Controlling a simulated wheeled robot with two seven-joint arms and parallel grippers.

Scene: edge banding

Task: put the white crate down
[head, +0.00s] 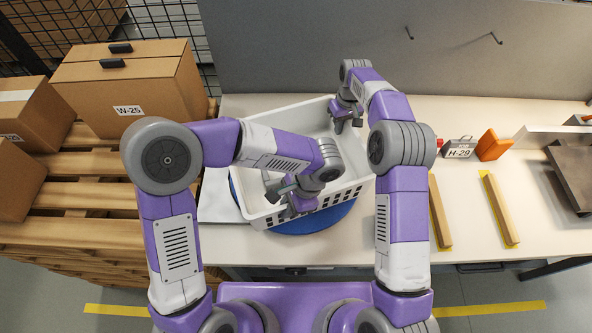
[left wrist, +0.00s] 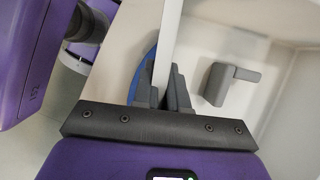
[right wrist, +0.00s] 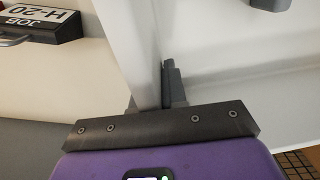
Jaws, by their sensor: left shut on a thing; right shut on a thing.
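The white crate (head: 316,211) is over a round blue disc (head: 318,224) on the workbench, its slotted front wall facing me. I cannot tell whether the crate rests on the disc or hangs just above it. My left gripper (head: 284,188) is shut on the crate's front wall; that wall runs between its fingers in the left wrist view (left wrist: 166,50). My right gripper (head: 345,120) is shut on the wall at the back right, also between the fingers in the right wrist view (right wrist: 146,50). My left arm hides part of the crate's inside.
A grey L-shaped piece (left wrist: 230,82) lies inside the crate. Cartons (head: 130,88) on pallets are at the left. A grey panel (head: 300,50) rises behind.

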